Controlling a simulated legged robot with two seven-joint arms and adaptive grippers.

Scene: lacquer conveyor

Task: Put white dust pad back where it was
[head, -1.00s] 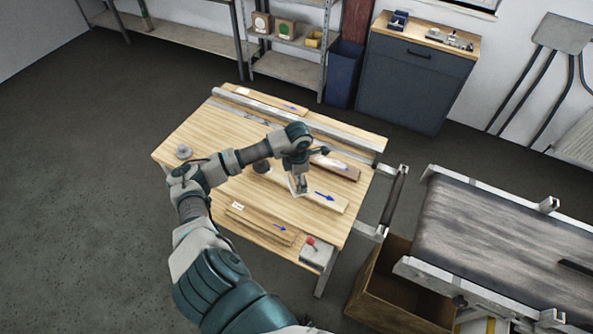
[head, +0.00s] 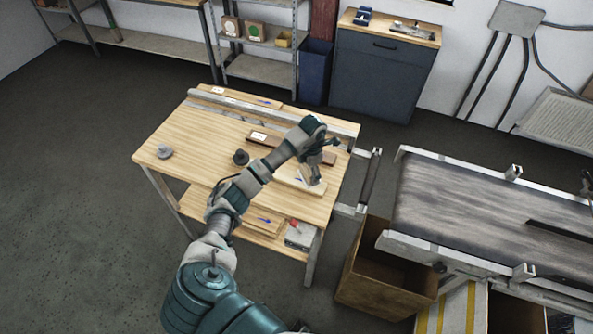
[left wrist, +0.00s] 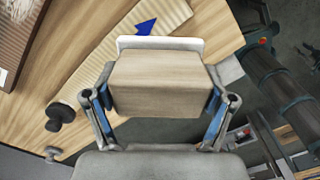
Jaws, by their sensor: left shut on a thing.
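My left gripper (head: 311,180) is shut on the white dust pad. In the left wrist view the pad shows as a wooden block (left wrist: 155,84) between the fingers, with a white layer (left wrist: 160,43) along its far edge. The gripper is over the right part of the workbench, by a pale board (head: 286,178) with a blue arrow. The arrow (left wrist: 146,26) shows just beyond the pad in the left wrist view. I cannot tell whether the pad touches the board. A dark part at the right edge, over the conveyor, looks like my right gripper (head: 587,180); its fingers are unclear.
A brown board (head: 283,143) with a white label lies behind, partly hidden by my arm. A black knob (head: 240,157) and a grey knob (head: 164,151) stand on the bench. A metal rail (head: 250,115) runs along the back. A conveyor (head: 470,205) and open box (head: 385,245) are right.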

